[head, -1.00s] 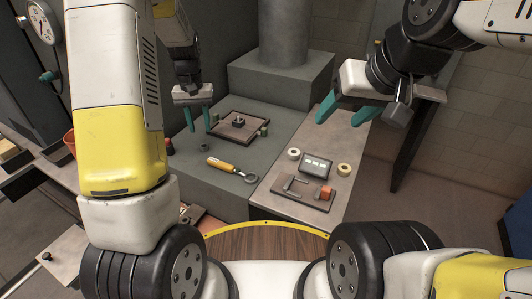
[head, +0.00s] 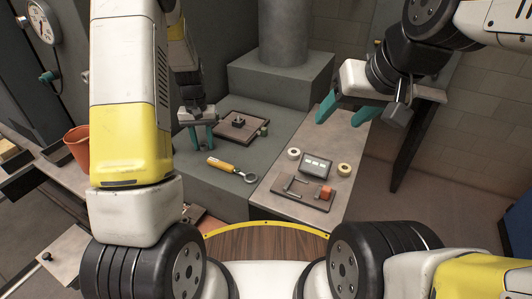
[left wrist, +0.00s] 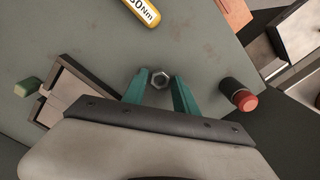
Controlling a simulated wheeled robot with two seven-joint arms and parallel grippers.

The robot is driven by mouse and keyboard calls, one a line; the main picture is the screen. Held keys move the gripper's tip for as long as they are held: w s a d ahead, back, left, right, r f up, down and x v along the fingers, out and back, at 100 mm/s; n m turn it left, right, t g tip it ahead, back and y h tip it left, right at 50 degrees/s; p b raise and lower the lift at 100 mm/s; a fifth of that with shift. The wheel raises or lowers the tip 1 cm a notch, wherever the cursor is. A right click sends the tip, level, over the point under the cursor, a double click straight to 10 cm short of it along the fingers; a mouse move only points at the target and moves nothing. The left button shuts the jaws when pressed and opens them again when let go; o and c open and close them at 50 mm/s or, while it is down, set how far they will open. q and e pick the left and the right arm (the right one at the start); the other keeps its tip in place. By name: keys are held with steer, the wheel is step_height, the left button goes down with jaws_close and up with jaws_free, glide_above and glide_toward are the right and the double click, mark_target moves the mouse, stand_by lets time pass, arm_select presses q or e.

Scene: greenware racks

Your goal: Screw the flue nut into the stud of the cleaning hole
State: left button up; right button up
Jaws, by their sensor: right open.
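The flue nut (left wrist: 160,80) is a small grey hex nut lying on the grey block top, seen in the left wrist view between the fingertips of my left gripper (left wrist: 160,84). The fingers stand apart on either side of it; contact is not clear. In the head view my left gripper (head: 201,136) points down and hides the nut. The cleaning hole (head: 222,131) is a dark square frame to its right, with a small grey stud piece (head: 238,122) in its middle. My right gripper (head: 346,110) is open and empty above the right-hand table.
A yellow-handled wrench (head: 222,165) lies in front of the frame, its ring end to the right. A green block (head: 262,131) is at the frame's right. The right table (head: 280,197) carries rolls, a display box and a tool board.

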arm_select(q)
jaws_close()
steer(key=shift+r, duration=2.55)
